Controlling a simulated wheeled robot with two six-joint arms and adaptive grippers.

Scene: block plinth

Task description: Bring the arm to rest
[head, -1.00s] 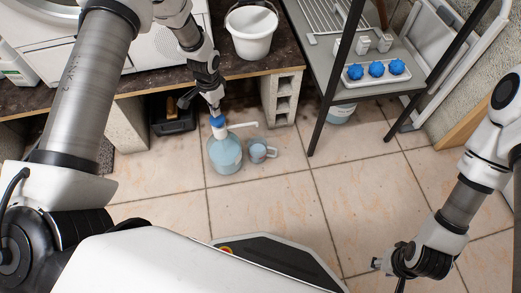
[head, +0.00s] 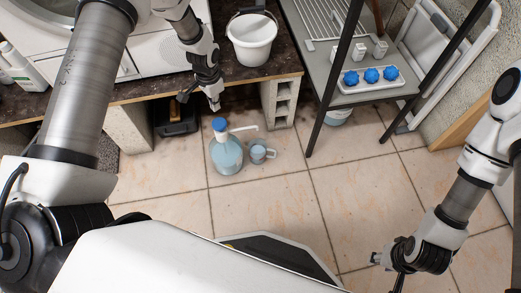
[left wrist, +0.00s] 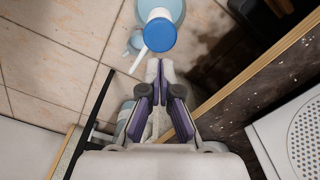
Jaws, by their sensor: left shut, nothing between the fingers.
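My left gripper (head: 214,103) is shut and empty, above and just behind the blue-capped pump jug in the head view. In the left wrist view my left gripper (left wrist: 160,66) points towards the jug, with its fingertips just short of the blue pump top (left wrist: 161,33). The jug (head: 226,156) is translucent, holds bluish liquid and stands upright on the tiled floor. Its white spout points right, above a blue-grey mug (head: 259,152). My right gripper (head: 385,262) is low at the right of the head view; its fingers are too unclear to judge.
A dark countertop (head: 150,88) on concrete blocks (head: 279,103) carries a white bucket (head: 252,38). A metal shelf at the right holds a white tray with blue knobs (head: 371,76). A dark toolbox (head: 176,117) sits under the counter. The floor in front is clear.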

